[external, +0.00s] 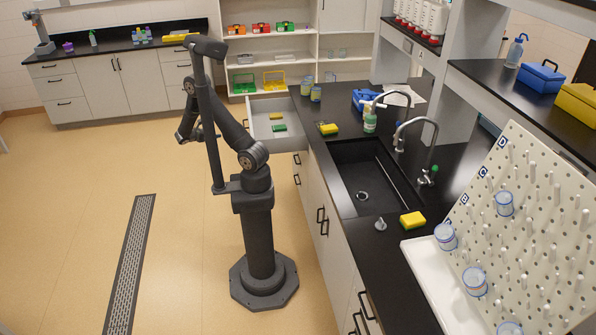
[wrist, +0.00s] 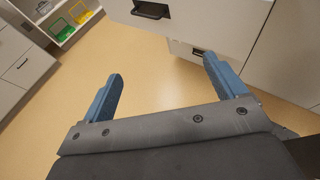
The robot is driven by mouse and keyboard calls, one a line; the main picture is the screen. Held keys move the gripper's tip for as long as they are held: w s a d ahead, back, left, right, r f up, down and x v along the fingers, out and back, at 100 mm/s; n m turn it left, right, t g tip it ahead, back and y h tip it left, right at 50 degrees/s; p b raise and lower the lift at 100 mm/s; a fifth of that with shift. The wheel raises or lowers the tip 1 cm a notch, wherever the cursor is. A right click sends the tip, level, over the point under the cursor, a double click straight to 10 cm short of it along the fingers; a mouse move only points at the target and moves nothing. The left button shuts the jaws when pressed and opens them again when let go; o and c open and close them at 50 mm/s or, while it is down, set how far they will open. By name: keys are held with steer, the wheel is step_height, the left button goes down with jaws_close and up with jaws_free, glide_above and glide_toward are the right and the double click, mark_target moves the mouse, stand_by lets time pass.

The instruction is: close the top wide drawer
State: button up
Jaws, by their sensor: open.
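The top wide drawer (external: 272,106) stands pulled out from the white cabinet under the far end of the black counter in the external view. A yellow sponge (external: 276,115) and a green sponge (external: 279,128) lie inside it. In the wrist view, a white drawer front (wrist: 205,18) with a black handle (wrist: 151,10) crosses the top; it looks like this drawer's front. My gripper (external: 186,136) is left of the drawer in the external view. In the wrist view its blue fingers (wrist: 163,67) are spread, with only floor between them, apart from the drawer front.
Lower drawers with a black handle (wrist: 198,52) show beneath the drawer front. The counter (external: 318,160) holds a sink (external: 370,185), sponges and bottles. Shelves (external: 290,47) stand behind. The tan floor (external: 90,190) to the left is clear.

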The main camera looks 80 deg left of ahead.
steer(key=c, duration=1.1)
steer(key=shift+w+a, duration=0.1)
steer(key=shift+w, duration=0.15)
steer(key=c, duration=0.3)
steer(key=w+a+f+m+h, duration=0.1)
steer(key=w+m+h, duration=0.1)
steer(key=w+a+f+m+h, duration=0.1)
steer(key=w+m+h, duration=0.2)
steer(key=w+a+f+m+h, duration=0.1)
steer(key=w+m+h, duration=0.1)
steer(key=w+h, duration=0.1)
jaws_close()
steer(key=w+f+m+g+h, duration=0.1)
steer(key=w+f, duration=0.6)
steer(key=w, duration=0.4)
steer(key=shift+w+a+f, duration=0.15)
steer(key=shift+w+a, duration=0.05)
steer(key=shift+w, duration=0.15)
